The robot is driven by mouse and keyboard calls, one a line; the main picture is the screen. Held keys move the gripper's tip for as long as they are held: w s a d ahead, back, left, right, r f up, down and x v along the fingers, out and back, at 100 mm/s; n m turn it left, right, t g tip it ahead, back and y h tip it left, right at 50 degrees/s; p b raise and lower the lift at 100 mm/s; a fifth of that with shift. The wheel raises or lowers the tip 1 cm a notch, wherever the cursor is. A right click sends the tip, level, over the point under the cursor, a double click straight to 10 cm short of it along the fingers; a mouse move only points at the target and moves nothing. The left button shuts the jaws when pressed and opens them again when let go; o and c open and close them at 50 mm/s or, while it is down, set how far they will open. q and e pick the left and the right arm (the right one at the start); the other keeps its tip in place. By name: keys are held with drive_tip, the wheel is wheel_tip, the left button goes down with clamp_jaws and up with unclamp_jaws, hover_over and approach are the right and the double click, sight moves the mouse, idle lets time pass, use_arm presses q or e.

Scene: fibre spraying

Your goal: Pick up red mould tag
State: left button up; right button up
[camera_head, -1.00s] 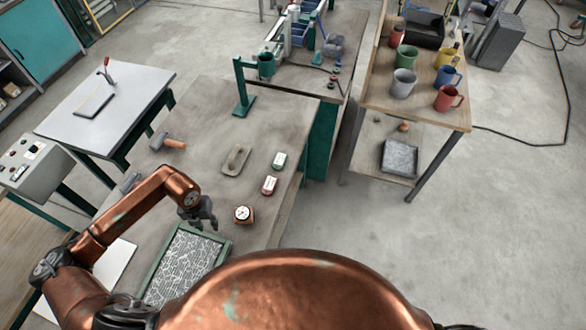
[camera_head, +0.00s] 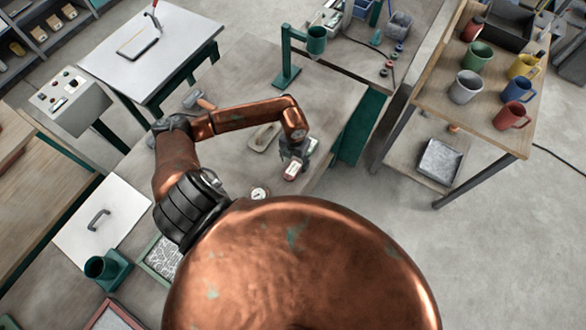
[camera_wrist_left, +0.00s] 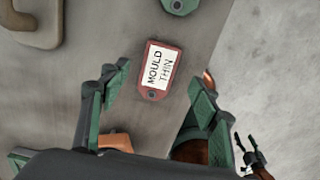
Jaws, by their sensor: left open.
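The red mould tag (camera_wrist_left: 160,70) lies flat on the grey bench in the left wrist view, its white label reading "MOULD THIN". In the head view, the red tag (camera_head: 292,172) shows just below my left gripper (camera_head: 297,155), partly covered by it. In the left wrist view, my left gripper (camera_wrist_left: 156,82) is open and empty, with one green-lined finger on each side of the tag and apart from it. What seems to be my right gripper (camera_wrist_left: 252,155) shows small and dark at the lower right; its jaws are unclear.
A green tag (camera_wrist_left: 180,4) lies just beyond the red one. A trowel-like tool (camera_head: 264,137) lies to the left, and a round gauge (camera_head: 259,194) sits nearer me. A green stand (camera_head: 286,75) rises farther back. Open floor lies right of the bench.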

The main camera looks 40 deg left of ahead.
sight(294, 167)
use_arm(q)
drive_tip(key=shift+w+f+p, duration=0.1)
drive_tip(key=shift+f+p, duration=0.45)
drive_tip(key=shift+f, duration=1.6)
drive_tip(key=shift+c, duration=0.4)
drive_tip(key=shift+a, duration=0.1)
drive_tip(key=c, duration=1)
